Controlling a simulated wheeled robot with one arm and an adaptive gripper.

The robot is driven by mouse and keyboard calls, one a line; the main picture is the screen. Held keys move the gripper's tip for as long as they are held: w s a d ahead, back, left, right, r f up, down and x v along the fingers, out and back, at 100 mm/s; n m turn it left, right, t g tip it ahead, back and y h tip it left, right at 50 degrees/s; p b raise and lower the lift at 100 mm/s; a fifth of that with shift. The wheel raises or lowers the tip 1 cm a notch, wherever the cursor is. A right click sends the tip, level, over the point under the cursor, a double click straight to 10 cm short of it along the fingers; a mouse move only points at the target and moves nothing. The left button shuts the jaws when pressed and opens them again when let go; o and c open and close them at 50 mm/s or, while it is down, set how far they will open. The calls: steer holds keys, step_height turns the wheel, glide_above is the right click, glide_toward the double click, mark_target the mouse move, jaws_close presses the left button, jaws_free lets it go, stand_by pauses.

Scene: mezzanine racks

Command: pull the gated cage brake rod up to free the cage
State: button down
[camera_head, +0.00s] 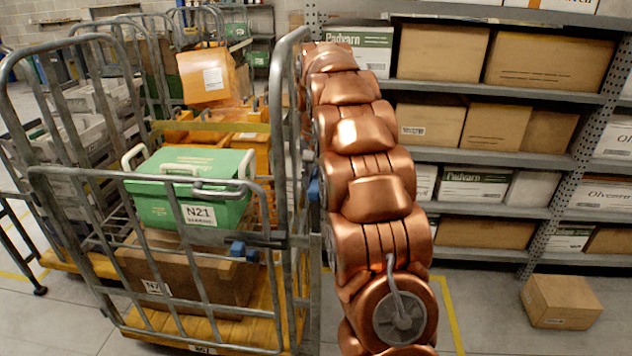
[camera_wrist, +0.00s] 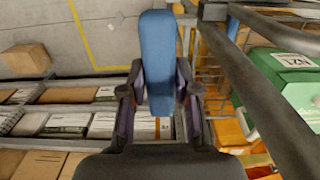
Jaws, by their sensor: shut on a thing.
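The gated cage (camera_head: 180,178) is a grey tubular frame on a yellow base, at the left in the head view. In the wrist view a blue grip (camera_wrist: 158,50), apparently the brake rod's handle, lies between the two dark fingers of my gripper (camera_wrist: 158,95). The fingers are shut on it from both sides. In the head view a small blue piece (camera_head: 314,189) shows at the cage's right edge beside my copper arm. My arm hides the gripper there, and the rod's lower end is out of sight.
A green tote (camera_head: 190,208) marked N21 and a brown box (camera_head: 170,275) are in the cage. Another blue piece (camera_head: 239,250) sits on its front gate. Racks of cartons (camera_head: 440,52) stand at the right. A loose carton (camera_head: 561,302) lies on the floor.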

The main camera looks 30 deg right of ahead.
steer(key=c, duration=1)
jaws_free()
steer(key=shift+r, duration=0.45)
steer(key=shift+c, duration=0.2)
steer(key=shift+o, duration=1)
steer(key=shift+f, duration=0.15)
steer(key=shift+f, duration=0.1)
